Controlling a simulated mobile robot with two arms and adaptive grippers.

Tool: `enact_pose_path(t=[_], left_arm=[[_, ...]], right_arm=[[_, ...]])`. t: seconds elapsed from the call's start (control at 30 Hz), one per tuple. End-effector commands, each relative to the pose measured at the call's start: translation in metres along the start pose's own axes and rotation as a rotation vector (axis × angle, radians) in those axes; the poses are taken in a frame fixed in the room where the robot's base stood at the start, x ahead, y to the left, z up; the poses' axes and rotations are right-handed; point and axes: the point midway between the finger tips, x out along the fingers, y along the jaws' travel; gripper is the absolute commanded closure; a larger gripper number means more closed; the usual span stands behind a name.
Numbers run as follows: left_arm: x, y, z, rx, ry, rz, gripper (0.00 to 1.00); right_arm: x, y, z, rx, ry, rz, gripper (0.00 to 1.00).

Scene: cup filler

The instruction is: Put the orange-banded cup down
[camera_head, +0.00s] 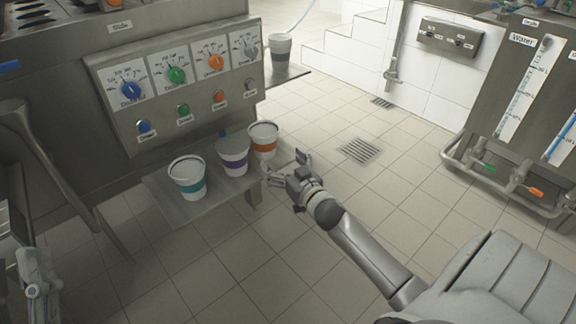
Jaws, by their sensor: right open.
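The orange-banded cup (264,145) is white with a dark rim and stands upright on the metal shelf (165,209) below the control panel. It is the rearmost of three cups there. My right gripper (286,170) is open and empty, just to the right of the shelf's edge. Its fingers are in front of and to the right of the orange-banded cup and look apart from it.
A purple-banded cup (234,159) is close beside the orange-banded one, and a teal-banded cup (191,187) stands nearest. The panel (180,80) has several dials and buttons. Another cup (280,46) stands farther back. The tiled floor right of the shelf is open, with a drain grate (361,151).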

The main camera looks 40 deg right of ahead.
Motion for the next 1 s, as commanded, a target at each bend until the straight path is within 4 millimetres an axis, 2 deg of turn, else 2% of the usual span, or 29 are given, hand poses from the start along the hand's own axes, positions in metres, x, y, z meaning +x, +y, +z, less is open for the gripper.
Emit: enact_pose_path(t=[0.2, 0.43, 0.5, 0.57, 0.67, 0.7, 0.8, 0.9, 1.0], left_arm=[[-0.001, -0.003, 0.024, 0.006, -0.136, -0.006, 0.6], [-0.003, -0.004, 0.033, 0.008, -0.185, -0.008, 0.6], [-0.003, -0.004, 0.034, 0.008, -0.187, -0.008, 0.6], [-0.003, -0.004, 0.034, 0.008, -0.187, -0.008, 0.6], [-0.003, -0.004, 0.033, 0.008, -0.186, -0.008, 0.6], [-0.003, -0.004, 0.033, 0.008, -0.186, -0.008, 0.6], [-0.003, -0.004, 0.033, 0.008, -0.185, -0.008, 0.6], [-0.003, -0.004, 0.033, 0.008, -0.185, -0.008, 0.6], [-0.003, -0.004, 0.034, 0.007, -0.185, -0.008, 0.6]], right_arm=[[-0.021, 0.0, 0.0, 0.002, -0.002, 0.0, 0.11], [-0.028, -0.001, 0.0, 0.001, 0.0, 0.0, 0.11], [-0.031, -0.009, -0.002, 0.0, 0.005, -0.015, 0.11], [-0.037, -0.028, -0.007, 0.0, 0.021, -0.047, 0.11], [-0.059, -0.084, -0.027, -0.004, 0.072, -0.137, 0.11], [-0.072, -0.11, -0.04, -0.002, 0.103, -0.18, 0.11], [-0.111, -0.17, -0.081, 0.008, 0.198, -0.275, 0.11], [-0.15, -0.211, -0.126, 0.032, 0.298, -0.335, 0.11], [-0.181, -0.232, -0.165, 0.055, 0.382, -0.362, 0.11]])
